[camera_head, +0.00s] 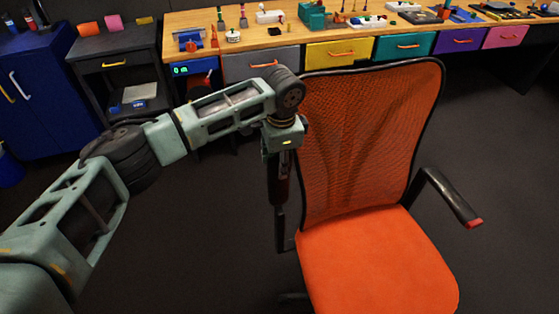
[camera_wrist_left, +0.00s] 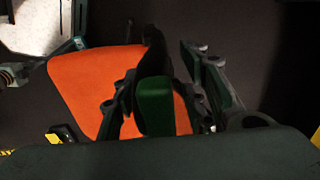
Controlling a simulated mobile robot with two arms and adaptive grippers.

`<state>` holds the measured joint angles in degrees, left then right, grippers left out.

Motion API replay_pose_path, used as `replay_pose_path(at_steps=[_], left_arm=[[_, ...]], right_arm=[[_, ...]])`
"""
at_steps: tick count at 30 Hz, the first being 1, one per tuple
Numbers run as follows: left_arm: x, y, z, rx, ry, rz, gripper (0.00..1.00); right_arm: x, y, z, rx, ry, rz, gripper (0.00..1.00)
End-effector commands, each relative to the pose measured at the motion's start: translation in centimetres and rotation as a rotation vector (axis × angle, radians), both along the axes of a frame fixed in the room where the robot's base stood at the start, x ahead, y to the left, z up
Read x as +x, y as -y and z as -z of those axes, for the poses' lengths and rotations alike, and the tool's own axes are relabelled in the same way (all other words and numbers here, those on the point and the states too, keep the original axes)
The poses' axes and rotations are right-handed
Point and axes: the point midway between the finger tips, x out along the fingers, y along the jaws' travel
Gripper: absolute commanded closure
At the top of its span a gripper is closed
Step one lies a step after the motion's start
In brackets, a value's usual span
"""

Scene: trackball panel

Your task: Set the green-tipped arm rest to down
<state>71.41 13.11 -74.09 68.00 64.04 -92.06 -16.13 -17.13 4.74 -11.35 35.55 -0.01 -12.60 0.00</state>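The green tip (camera_wrist_left: 156,105) of the arm rest shows in the left wrist view, on the end of a dark arm (camera_wrist_left: 154,52). My left gripper (camera_wrist_left: 168,78) is open, with one finger on each side of the tip. The left finger looks close to the tip; a gap shows on the right. I cannot tell whether either finger touches it. In the head view, my left gripper (camera_head: 279,195) points down at the left side of the orange chair (camera_head: 370,262), where the green tip is hidden. My right gripper is not in view.
The chair's mesh backrest (camera_head: 365,125) stands just right of my left wrist. A red-tipped arm rest (camera_head: 447,193) juts out on the chair's right. A workbench (camera_head: 330,40) with coloured drawers stands behind. Dark floor is free left of the chair.

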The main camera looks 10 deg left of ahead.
Motion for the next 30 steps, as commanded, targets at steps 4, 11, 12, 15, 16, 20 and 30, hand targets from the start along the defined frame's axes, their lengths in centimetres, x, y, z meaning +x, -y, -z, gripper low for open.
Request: replay_pose_path(at_steps=[4, 11, 12, 15, 16, 20, 30], left_arm=[[0.0, 0.01, -0.01, 0.0, 0.0, 0.0, 0.69], [0.0, 0.01, -0.04, 0.0, 0.0, 0.0, 0.89], [0.0, 0.02, -0.04, 0.0, 0.0, 0.0, 0.93], [0.01, 0.02, -0.05, 0.0, 0.0, 0.0, 1.0], [0.01, 0.02, -0.05, 0.0, 0.0, 0.0, 1.0], [0.01, 0.02, -0.06, 0.0, 0.0, 0.0, 1.0], [0.14, -0.04, -0.09, 0.006, 0.015, 0.0, 1.0]], right_arm=[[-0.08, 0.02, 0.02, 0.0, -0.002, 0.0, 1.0], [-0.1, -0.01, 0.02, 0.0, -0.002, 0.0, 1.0], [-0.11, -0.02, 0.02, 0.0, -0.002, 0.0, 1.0], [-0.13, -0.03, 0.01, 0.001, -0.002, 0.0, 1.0], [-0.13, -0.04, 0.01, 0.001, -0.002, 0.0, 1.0], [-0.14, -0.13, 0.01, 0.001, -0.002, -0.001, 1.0], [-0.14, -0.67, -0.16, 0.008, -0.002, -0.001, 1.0]])
